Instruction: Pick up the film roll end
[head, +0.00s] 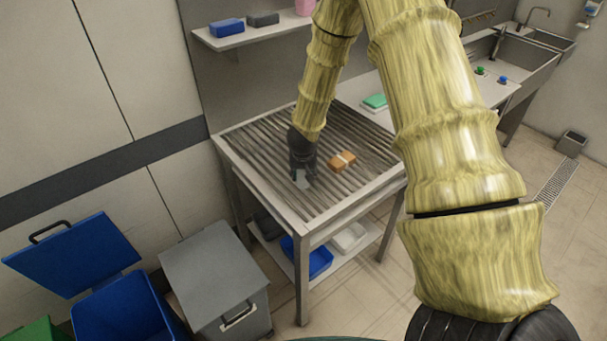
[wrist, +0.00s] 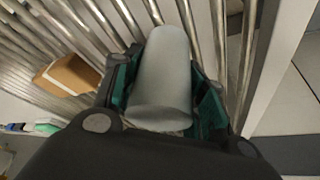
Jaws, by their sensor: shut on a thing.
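The film roll end is a grey cylinder (wrist: 163,75) between the two fingers of my gripper in the wrist view. My gripper (head: 302,172) is shut on it, with a dark finger with green pads on each side. In the head view the grey roll (head: 302,181) shows small below the fingers, close over the roller table. I cannot tell whether it touches the rollers.
An orange-brown box (head: 342,161) with a pale band lies on the roller table (head: 318,222), right of my gripper. It also shows in the wrist view (wrist: 70,75). A green item (head: 375,101) lies farther back. A shelf (head: 245,38) hangs behind. Bins stand at left.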

